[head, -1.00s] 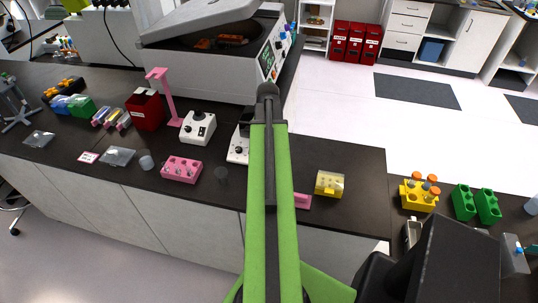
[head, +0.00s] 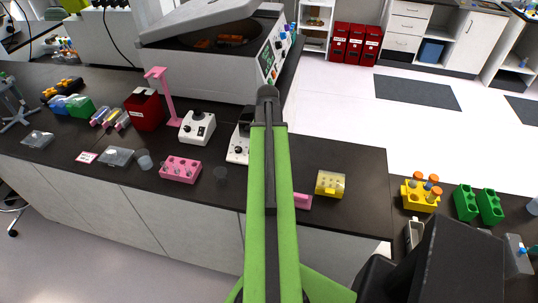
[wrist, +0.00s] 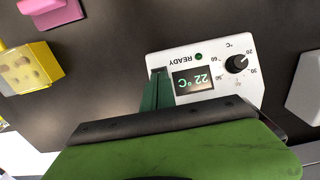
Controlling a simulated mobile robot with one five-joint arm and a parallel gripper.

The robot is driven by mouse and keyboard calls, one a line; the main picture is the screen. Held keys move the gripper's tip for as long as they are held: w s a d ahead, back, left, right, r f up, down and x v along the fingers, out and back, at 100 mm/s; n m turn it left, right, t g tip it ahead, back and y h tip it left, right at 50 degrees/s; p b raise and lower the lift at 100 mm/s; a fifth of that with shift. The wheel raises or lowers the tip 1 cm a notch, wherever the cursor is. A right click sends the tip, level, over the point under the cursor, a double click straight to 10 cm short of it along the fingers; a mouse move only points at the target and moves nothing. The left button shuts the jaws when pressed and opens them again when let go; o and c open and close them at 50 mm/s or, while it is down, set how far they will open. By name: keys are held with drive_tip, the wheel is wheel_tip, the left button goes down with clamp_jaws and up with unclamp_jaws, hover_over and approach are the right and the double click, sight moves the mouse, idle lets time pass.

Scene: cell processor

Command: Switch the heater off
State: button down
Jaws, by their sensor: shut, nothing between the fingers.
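The heater (wrist: 222,101) is a small white box in the wrist view, seen upside down. It has a black dial (wrist: 236,64) with temperature marks, a lit display (wrist: 194,82) reading 22 °C, and a green light (wrist: 198,57) beside the word READY. In the head view the heater (head: 238,149) is partly hidden behind my green arm. My gripper (wrist: 159,88) shows as narrow dark green fingers at the heater's left edge in the wrist view, apart from the dial. It is shut and empty; whether it touches the heater I cannot tell. My arm hides it in the head view.
A white device with a black knob (head: 198,128) stands left of the heater. The large centrifuge (head: 195,75) is behind. A pink rack (head: 180,169) and a yellow block (head: 330,184) lie nearer the front edge. The bench right of the arm is mostly clear.

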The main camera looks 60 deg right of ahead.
drive_tip(key=shift+f+b, duration=0.35)
drive_tip(key=shift+f, duration=0.05)
drive_tip(key=shift+r, duration=0.1)
wheel_tip(320, 180, up, 7)
drive_tip(key=p, duration=0.7)
idle(0.3)
